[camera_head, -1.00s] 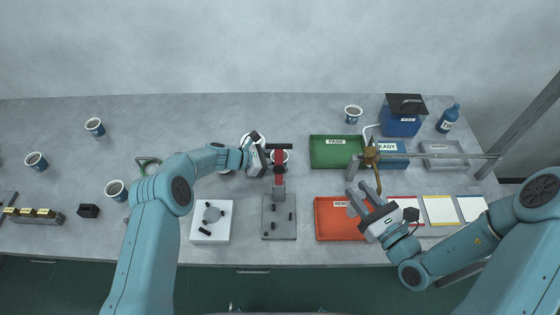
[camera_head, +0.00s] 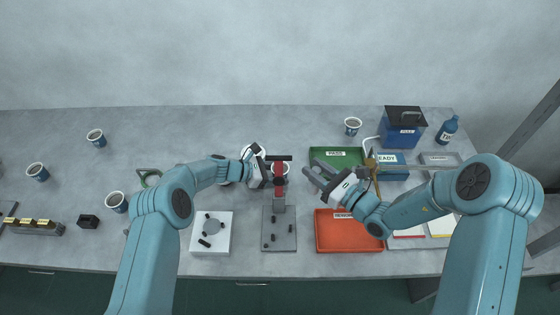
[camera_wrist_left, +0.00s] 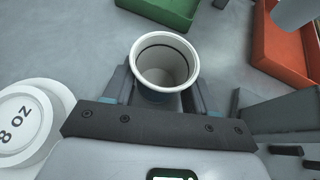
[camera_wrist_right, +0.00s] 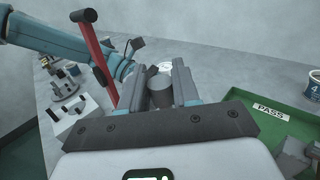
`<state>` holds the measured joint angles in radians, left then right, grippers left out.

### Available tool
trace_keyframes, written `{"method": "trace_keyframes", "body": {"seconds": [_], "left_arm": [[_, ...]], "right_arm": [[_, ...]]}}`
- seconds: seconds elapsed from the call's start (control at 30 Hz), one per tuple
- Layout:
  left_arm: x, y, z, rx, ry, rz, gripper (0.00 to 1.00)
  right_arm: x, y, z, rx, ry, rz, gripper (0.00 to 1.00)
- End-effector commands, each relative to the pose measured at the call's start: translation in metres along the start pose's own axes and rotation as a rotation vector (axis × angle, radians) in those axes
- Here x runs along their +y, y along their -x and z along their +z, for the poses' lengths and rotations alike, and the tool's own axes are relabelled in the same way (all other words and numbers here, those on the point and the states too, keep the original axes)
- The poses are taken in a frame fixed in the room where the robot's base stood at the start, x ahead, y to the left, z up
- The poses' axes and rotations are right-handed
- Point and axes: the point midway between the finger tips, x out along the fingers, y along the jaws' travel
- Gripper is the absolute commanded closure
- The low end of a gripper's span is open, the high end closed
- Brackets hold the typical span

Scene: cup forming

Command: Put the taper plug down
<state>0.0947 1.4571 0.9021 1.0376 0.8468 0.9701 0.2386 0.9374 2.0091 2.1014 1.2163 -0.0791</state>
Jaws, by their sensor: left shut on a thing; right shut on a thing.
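The taper plug, a grey cylinder (camera_wrist_right: 160,90), sits between the fingers of my right gripper (camera_wrist_right: 158,78) in the right wrist view. My left gripper (camera_wrist_left: 160,88) is shut around a white-rimmed paper cup (camera_wrist_left: 166,70), open end toward the camera. In the head view the left gripper (camera_head: 270,172) is beside the red lever fixture (camera_head: 279,178), and the cup (camera_head: 284,166) is partly hidden.
The green PASS tray (camera_head: 335,153) and orange-red tray (camera_head: 347,240) lie right of the fixture's grey plate (camera_head: 280,240). A white block (camera_head: 211,240) is left of the plate. Bare table lies behind the fixture.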

Motion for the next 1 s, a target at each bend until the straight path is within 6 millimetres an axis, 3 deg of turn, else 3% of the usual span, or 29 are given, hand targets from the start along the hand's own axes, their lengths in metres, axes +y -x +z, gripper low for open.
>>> {"method": "trace_keyframes", "body": {"seconds": [0.2,0.53,0.63,0.87,1.0], "left_arm": [[0.0,0.0,0.0,0.0,0.0,0.0,0.8],[0.0,0.0,0.0,0.0,0.0,0.0,0.8],[0.0,0.0,0.0,0.0,0.0,0.0,0.8],[0.0,0.0,0.0,0.0,0.0,0.0,0.8],[0.0,0.0,0.0,0.0,0.0,0.0,0.8]], "right_arm": [[0.002,-0.066,0.002,-0.005,0.003,0.005,1.0],[0.001,-0.14,0.002,-0.004,0.002,0.001,1.0],[0.0,-0.136,-0.019,0.001,-0.003,-0.002,1.0],[0.0,-0.136,-0.037,-0.002,0.001,-0.001,1.0],[0.0,-0.136,-0.057,0.0,-0.001,-0.002,1.0]]}}
